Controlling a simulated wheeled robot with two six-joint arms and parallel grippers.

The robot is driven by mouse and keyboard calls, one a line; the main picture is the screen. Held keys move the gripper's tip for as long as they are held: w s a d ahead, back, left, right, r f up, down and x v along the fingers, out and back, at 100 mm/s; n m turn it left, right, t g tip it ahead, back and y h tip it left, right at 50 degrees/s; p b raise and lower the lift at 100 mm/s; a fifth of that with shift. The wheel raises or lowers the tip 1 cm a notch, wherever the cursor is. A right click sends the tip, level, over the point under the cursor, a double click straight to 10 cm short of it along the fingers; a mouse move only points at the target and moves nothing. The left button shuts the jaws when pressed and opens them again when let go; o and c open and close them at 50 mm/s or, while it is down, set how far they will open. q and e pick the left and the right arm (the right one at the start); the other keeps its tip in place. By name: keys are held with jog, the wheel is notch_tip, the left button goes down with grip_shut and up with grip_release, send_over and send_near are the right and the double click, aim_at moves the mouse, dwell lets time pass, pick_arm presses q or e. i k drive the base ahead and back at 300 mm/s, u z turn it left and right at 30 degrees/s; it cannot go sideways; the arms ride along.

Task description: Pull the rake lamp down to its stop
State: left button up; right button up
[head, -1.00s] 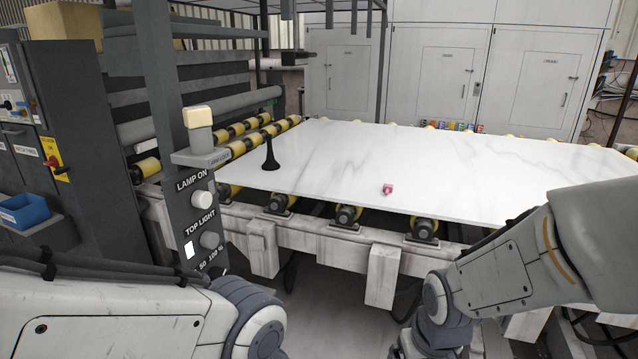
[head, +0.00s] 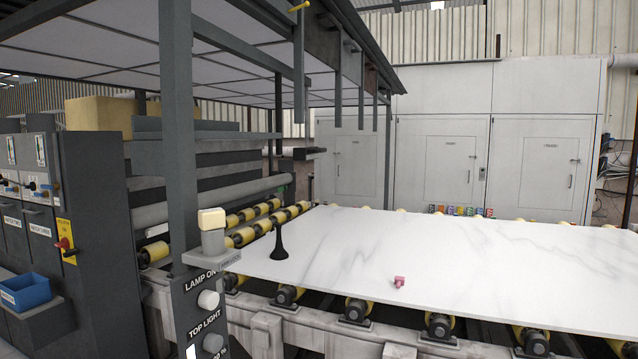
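No part is plainly marked as the rake lamp. An overhead canopy (head: 240,62) with pale panels spans the upper left, and several grey bars hang from its front edge. A short yellow handle-like piece (head: 299,6) sits at the top edge of the head view, by the nearest hanging bar (head: 299,80); whether it belongs to the lamp I cannot tell. A grey post carries a control panel with a "LAMP ON" knob (head: 208,299) and a "TOP LIGHT" knob (head: 213,343). Neither of my grippers is in view.
A white marble slab (head: 450,255) lies on yellow rollers. A black flared object (head: 278,243) stands on it, and a small pink block (head: 399,282) lies nearer its front edge. A blue bin (head: 25,291) is at lower left. Grey cabinets (head: 440,165) line the back.

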aim_at(304, 154)
jog(key=z, duration=0.25)
jog(key=i, duration=1.5)
jog(key=z, duration=0.25)
jog(key=i, duration=1.3)
jog(key=u, duration=0.1)
